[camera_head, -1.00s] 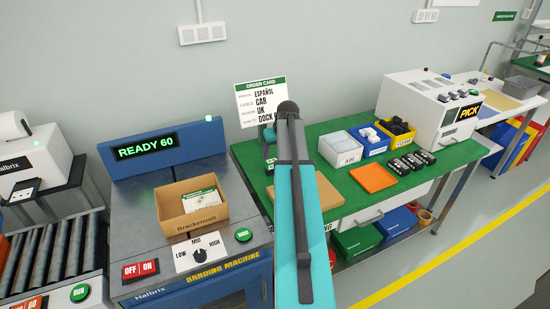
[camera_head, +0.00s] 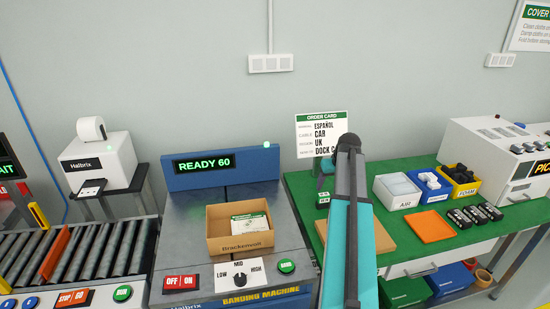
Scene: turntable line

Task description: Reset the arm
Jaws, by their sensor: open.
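My teal arm (camera_head: 352,230) rises from the bottom of the head view, right of centre, to a dark rounded joint over the green bench. My gripper's fingers cannot be made out. A small dark and green part shows just left of the arm, below the order card (camera_head: 321,136), and I cannot tell whether it belongs to my wrist. The arm covers part of the card's right edge and part of the tan board (camera_head: 382,238) on the bench. I see nothing held.
The banding machine (camera_head: 187,215) reads READY 60 and bears an open cardboard box (camera_head: 240,244). A roller conveyor (camera_head: 100,252) and printer (camera_head: 97,160) are at left. The green bench (camera_head: 405,165) holds bins, an orange tray (camera_head: 431,228) and black packs (camera_head: 475,214).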

